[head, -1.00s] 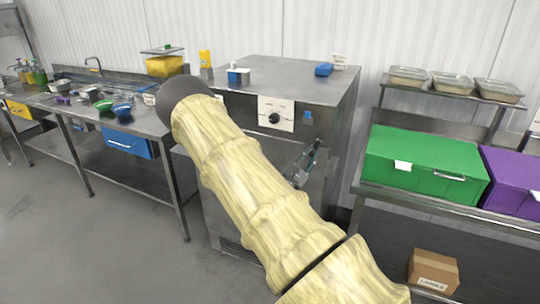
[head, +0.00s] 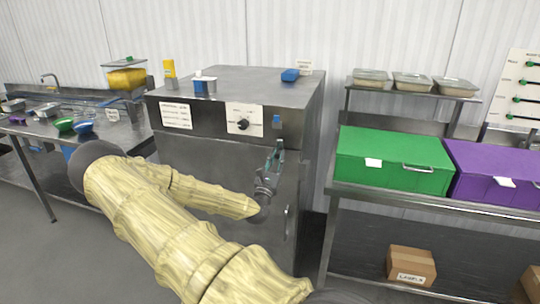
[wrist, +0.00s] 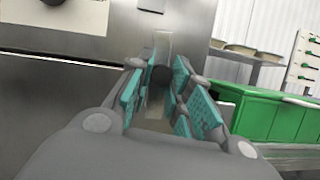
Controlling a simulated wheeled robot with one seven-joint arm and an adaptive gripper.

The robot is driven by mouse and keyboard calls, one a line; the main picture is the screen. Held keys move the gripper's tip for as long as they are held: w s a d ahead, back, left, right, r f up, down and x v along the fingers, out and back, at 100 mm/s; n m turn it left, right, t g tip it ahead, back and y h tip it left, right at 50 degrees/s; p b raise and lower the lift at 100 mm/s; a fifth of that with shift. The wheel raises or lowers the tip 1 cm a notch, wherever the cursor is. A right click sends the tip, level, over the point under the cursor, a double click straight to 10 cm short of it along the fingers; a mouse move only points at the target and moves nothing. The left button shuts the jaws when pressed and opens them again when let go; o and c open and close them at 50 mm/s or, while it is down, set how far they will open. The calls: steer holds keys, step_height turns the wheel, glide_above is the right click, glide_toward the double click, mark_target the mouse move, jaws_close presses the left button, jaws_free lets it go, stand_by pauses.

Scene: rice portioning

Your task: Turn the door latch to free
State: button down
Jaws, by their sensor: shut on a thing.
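The steel cabinet (head: 172,152) has a front door. My gripper (head: 274,160) is at the upper right of the cabinet's front, below a small blue tag (head: 277,121). In the wrist view, my gripper (wrist: 161,82) has its teal-padded fingers on either side of a pale metal piece (wrist: 164,45), which appears to be the door latch. A dark round part (wrist: 160,75) sits between the fingers. The gripper is shut on this latch. The fingers hide much of it, and I cannot tell its turn angle.
A dial panel (head: 244,121) is on the cabinet front, left of my gripper. Green (head: 392,160) and purple (head: 492,172) boxes stand on a steel table to the right. A cardboard box (head: 411,266) is on the lower shelf.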

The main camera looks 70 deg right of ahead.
steer(key=shift+w+r, duration=0.1)
steer(key=shift+r, duration=0.05)
steer(key=c, duration=1.3)
jaws_free()
steer(key=shift+a, duration=0.1)
steer(key=v, duration=1.2)
